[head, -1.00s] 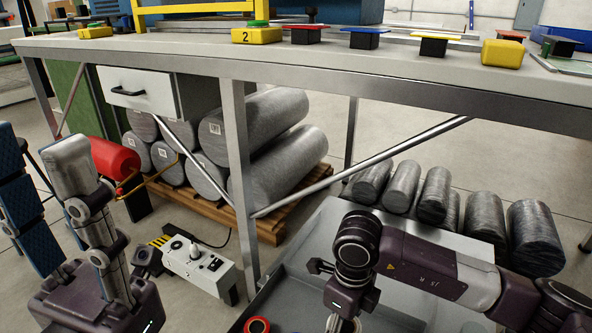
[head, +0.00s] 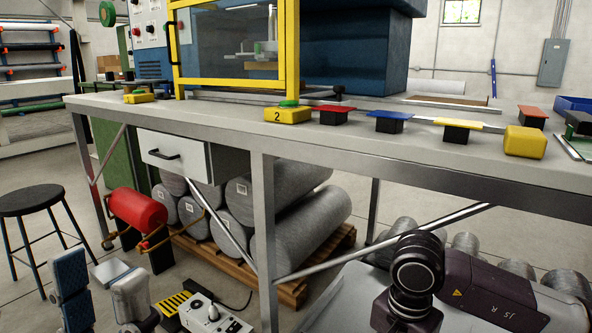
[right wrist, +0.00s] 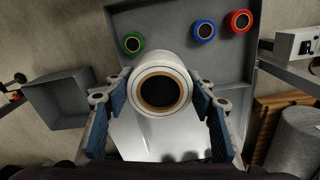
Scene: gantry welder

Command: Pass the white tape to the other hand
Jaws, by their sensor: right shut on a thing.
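The white tape (right wrist: 163,63) is a white roll with a brown core, seen end-on in the right wrist view. My right gripper (right wrist: 163,106) is shut on it, with a blue-padded finger on each side. In the head view only the dark wrist of my right arm shows at lower right; the tape and fingers there are out of the picture. My left gripper (head: 100,270) is at the lower left of the head view, its blue-padded finger and grey finger standing apart, with nothing seen between them.
A grey tray (right wrist: 225,65) below holds a green tape (right wrist: 132,42), a blue tape (right wrist: 204,30) and a red tape (right wrist: 239,21). A grey bin (right wrist: 62,102) is at left. The workbench (head: 330,150) spans the head view. A black stool (head: 35,200) stands left.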

